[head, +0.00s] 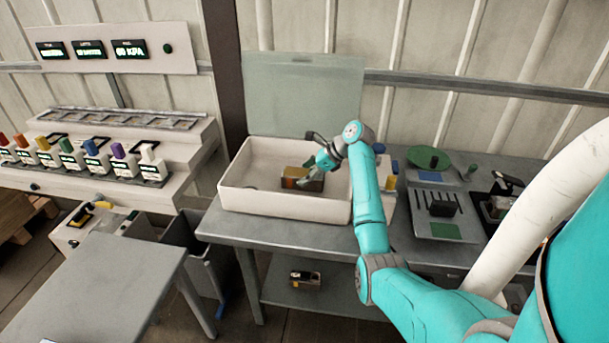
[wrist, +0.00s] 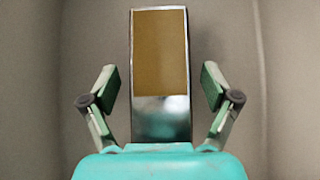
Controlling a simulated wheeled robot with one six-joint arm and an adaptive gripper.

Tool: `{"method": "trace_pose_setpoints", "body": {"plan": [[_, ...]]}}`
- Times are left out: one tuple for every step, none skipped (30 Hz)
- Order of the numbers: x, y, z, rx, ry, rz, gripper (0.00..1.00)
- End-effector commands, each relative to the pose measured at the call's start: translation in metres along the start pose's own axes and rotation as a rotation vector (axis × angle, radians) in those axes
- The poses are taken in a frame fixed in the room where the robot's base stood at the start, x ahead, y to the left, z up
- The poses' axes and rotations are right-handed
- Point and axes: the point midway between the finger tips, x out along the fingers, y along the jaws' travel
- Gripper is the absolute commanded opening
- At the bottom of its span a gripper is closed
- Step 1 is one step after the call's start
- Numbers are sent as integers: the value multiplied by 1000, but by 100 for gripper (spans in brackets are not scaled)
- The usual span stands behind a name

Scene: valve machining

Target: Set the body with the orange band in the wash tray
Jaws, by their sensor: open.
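The body with the orange band (head: 291,174) is a metal block inside the white wash tray (head: 285,206). In the wrist view the block (wrist: 160,50) stands out as a shiny metal face with a brownish-orange panel. My gripper (head: 311,174) reaches down into the tray at the block. In the wrist view its two green-padded fingers (wrist: 158,88) are spread on either side of the block, with gaps to both sides. The block's underside is hidden by the tray's front wall and my gripper.
The tray's pale lid (head: 305,90) stands raised behind it. Right on the bench are a green disc (head: 429,158) and a grey plate with slots (head: 432,205). Another block (head: 305,279) lies on the lower shelf. Several coloured-top bottles (head: 95,160) stand on the left rack.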

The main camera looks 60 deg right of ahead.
Motion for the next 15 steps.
{"method": "trace_pose_setpoints", "body": {"plan": [[-6, -1, 0, 0, 0, -2, 87], [-11, -1, 0, -1, 0, -2, 87], [-17, -1, 0, -1, -1, -4, 87], [-22, -1, 0, -1, -1, -4, 87], [-29, -1, 0, -1, -1, -4, 87], [-37, -1, 0, -1, -1, -5, 87], [-43, -1, 0, -1, -1, -4, 87], [-49, -1, 0, 0, 0, -4, 87], [-58, -1, -1, 1, 0, -5, 87], [-64, -1, -1, 1, 0, -4, 87], [-69, -1, -1, 0, 0, -4, 87], [-76, -1, 0, 0, -1, -3, 87], [-82, -1, 0, 0, -1, -3, 87], [-87, -1, 0, 0, 0, -3, 87], [-93, -1, 0, -1, 0, -4, 87]]}}
